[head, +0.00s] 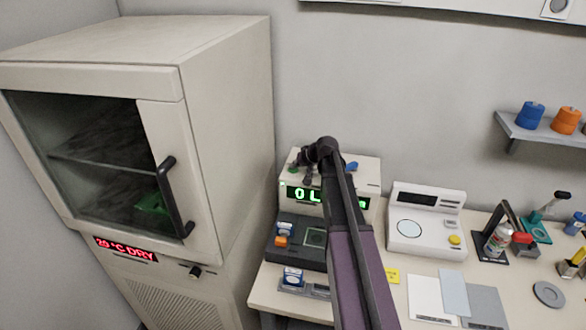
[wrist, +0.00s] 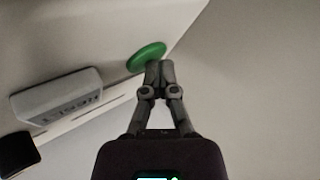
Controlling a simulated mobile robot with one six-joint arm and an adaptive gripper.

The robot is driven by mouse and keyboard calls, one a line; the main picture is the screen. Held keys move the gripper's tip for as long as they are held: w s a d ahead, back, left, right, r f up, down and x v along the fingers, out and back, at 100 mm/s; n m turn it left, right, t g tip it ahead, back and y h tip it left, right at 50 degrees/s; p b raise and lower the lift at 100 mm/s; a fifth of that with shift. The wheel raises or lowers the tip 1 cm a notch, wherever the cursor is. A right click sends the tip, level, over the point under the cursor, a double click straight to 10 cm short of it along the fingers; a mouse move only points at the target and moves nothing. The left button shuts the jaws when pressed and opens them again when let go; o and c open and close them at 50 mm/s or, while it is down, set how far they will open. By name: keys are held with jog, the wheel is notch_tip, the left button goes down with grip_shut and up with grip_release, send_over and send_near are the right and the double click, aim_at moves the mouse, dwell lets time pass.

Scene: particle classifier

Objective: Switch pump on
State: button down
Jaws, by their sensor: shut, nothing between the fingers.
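The cream box with a green-lit display (head: 330,197) stands on the bench behind a dark unit; my arm covers the right part of its readout. A small green part (head: 293,168) sits on its top left and a blue part (head: 352,166) on its top right. My gripper (head: 307,180) is over the box's top, just right of the green part. In the wrist view, a round green button (wrist: 146,57) is just left of the tips of my shut gripper (wrist: 160,68). I cannot tell if they touch.
A cabinet with a glass door and black handle (head: 173,197) stands left. A dark unit (head: 296,241) is in front of the box. A white instrument (head: 428,222) stands right, with bottles and tools beyond. A shelf (head: 543,130) holds blue and orange spools.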

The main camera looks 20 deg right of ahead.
aim_at(294, 170)
dwell(0.7)
jog(key=shift+r+p, duration=1.2)
jog(key=shift+r+p, duration=2.5)
jog(key=shift+p, duration=0.05)
jog(key=s+a+f+n+g+h+b, duration=0.1)
jog(key=s+a+f+g, duration=0.1)
jog(key=s+a, duration=0.3)
jog(key=s+a+f+g+h+b, duration=0.1)
jog(key=s+a, duration=0.5)
jog(key=s, duration=0.8)
jog(key=s+a+f+n+g+h+b, duration=0.1)
jog(key=s+a+f+g, duration=0.3)
jog(key=s, duration=0.6)
jog(key=shift+s+a+f+n+g+h, duration=0.15)
jog(key=shift+a+f+n+g+h, duration=0.2)
jog(key=shift+a+f+h, duration=0.45)
